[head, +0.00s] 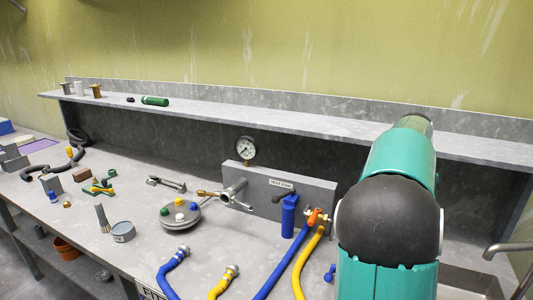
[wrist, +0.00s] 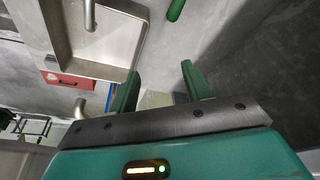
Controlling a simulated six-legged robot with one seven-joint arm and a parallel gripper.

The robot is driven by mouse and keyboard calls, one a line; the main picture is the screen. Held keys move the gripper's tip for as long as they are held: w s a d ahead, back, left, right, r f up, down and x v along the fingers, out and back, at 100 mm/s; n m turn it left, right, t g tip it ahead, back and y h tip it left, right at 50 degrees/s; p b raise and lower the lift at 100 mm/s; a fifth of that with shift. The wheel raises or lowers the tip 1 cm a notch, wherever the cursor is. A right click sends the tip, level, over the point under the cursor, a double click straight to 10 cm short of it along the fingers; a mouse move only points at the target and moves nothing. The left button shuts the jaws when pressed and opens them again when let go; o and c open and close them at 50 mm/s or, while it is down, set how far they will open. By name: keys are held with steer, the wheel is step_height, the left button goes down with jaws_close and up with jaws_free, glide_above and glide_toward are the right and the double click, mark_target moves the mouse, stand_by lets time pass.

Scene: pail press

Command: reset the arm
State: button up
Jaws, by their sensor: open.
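My gripper (wrist: 160,90) shows in the wrist view with its two green fingers apart and nothing seen between them. My teal arm (head: 388,210) with a dark round joint rises on the right of the head view and hides part of the bench and shelf. The gripper itself does not show in the head view.
The grey bench (head: 140,255) holds a pressure gauge (head: 246,148) on a panel, a round lid with coloured knobs (head: 180,212), blue hoses (head: 285,268) and yellow hoses. A shelf (head: 220,112) runs behind. The wrist view shows a sink (wrist: 108,35) and a red box (wrist: 67,80).

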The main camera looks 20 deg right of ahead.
steer(key=w+a+n+t+y, duration=0.15)
steer(key=a+n+t, duration=0.25)
steer(key=a+n, duration=1.5)
steer(key=s+a+f, duration=0.1)
steer(key=s+a, duration=0.2)
steer(key=a, duration=0.6)
steer(key=s+a+f+n+t+y, duration=0.1)
steer(key=s+a, duration=0.3)
steer(key=a, duration=0.5)
steer(key=s+a+f+t, duration=0.1)
steer(key=s+a+f, duration=0.1)
steer(key=a, duration=0.7)
steer(key=shift+s+a+f+n+y, duration=0.2)
steer(key=shift+s+a+n+y, duration=0.2)
steer(key=shift+s, duration=0.3)
steer(key=shift+c, duration=1.4)
steer(key=shift+d, duration=0.25)
